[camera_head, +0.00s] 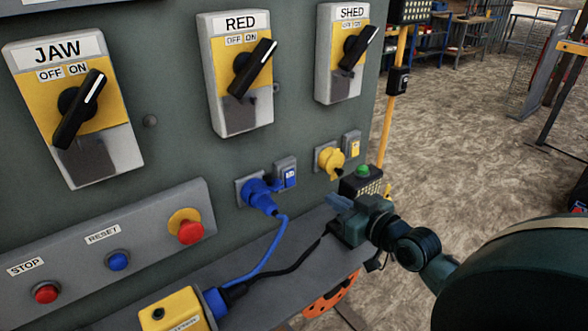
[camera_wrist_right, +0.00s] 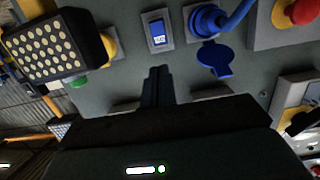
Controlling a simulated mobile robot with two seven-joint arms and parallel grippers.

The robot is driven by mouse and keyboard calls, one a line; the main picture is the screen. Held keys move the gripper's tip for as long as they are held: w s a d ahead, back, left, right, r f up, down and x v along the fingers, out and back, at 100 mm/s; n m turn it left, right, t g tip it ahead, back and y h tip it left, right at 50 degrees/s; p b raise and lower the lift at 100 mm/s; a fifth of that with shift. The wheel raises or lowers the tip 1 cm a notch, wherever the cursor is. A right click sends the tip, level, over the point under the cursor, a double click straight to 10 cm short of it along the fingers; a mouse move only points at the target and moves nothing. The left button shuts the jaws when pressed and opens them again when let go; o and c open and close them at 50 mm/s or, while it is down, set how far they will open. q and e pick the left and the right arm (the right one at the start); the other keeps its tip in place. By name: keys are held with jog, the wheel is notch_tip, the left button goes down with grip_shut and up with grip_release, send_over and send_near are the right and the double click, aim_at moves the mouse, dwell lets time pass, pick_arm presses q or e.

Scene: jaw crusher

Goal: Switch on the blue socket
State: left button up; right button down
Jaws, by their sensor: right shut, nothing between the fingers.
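The blue socket (camera_head: 247,186) is on the grey panel, with a blue plug (camera_head: 262,199) in it and a blue cable hanging down. A small grey switch box with a blue rocker (camera_head: 288,175) sits just right of it. In the right wrist view the rocker (camera_wrist_right: 158,32) is above the fingertips, and the plug (camera_wrist_right: 205,20) and the hanging blue lid (camera_wrist_right: 214,61) are to its right. My right gripper (camera_head: 334,199) is shut and empty, right of and below the switch. Its fingers (camera_wrist_right: 160,72) point toward the switch with a visible gap. My left gripper is not in view.
A yellow socket (camera_head: 329,160) with its own switch (camera_head: 353,147) is to the right. A lamp box with a green button (camera_head: 362,172) stands near my gripper. A black cable (camera_head: 280,262) runs over the ledge. JAW, RED and SHED rotary switches are above.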

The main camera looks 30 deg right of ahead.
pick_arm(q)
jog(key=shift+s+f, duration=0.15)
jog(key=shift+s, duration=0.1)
pick_arm(e)
jog(key=shift+r, duration=0.15)
pick_arm(q)
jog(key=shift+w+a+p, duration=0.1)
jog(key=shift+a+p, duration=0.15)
jog(key=shift+p, duration=0.35)
pick_arm(e)
send_near(290, 173)
jog(key=w, duration=0.4)
jog(key=w+f, duration=0.1)
jog(key=w, duration=0.1)
jog(key=shift+w+a, duration=0.2)
jog(key=shift+w, duration=0.2)
